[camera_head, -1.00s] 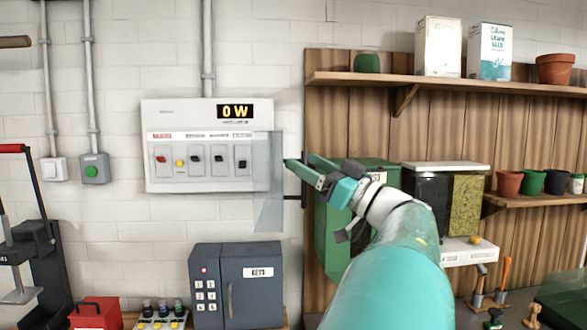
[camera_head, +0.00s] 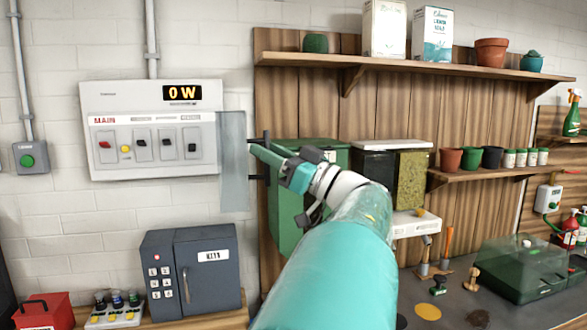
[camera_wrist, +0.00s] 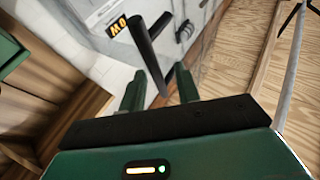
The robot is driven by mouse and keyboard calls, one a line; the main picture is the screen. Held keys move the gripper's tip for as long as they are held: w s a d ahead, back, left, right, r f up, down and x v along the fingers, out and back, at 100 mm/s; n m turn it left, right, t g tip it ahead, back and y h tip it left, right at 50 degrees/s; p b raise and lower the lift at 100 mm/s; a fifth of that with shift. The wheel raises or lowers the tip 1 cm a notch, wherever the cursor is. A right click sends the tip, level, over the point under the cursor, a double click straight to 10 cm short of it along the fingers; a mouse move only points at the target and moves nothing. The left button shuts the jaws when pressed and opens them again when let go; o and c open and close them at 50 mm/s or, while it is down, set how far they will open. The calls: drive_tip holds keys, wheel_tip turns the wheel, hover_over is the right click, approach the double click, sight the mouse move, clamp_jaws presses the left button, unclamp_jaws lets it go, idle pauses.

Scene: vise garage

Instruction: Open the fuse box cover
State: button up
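The fuse box (camera_head: 150,170) is a white wall panel with a 0 W display and a row of switches, left of centre in the head view. Its clear cover (camera_head: 234,165) stands swung out at the box's right side, leaving the switches uncovered. My gripper (camera_head: 258,148) is beside the cover's outer edge, by its black handle. In the wrist view, my gripper's two green fingers (camera_wrist: 160,88) are apart, and the black handle (camera_wrist: 148,55) runs between them in the picture. I cannot tell whether either finger touches it. The display (camera_wrist: 118,27) also shows there.
A green box (camera_head: 290,215) hangs just behind my gripper. A wooden shelf (camera_head: 400,65) with pots and cartons is above right. A grey key safe (camera_head: 190,270) stands below the fuse box. The wall between the fuse box and the safe is clear.

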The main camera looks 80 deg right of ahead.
drive_tip(key=v, duration=1.2)
drive_tip(key=shift+s+a, duration=0.15)
drive_tip(key=shift+a, duration=0.15)
drive_tip(key=shift+r, duration=0.1)
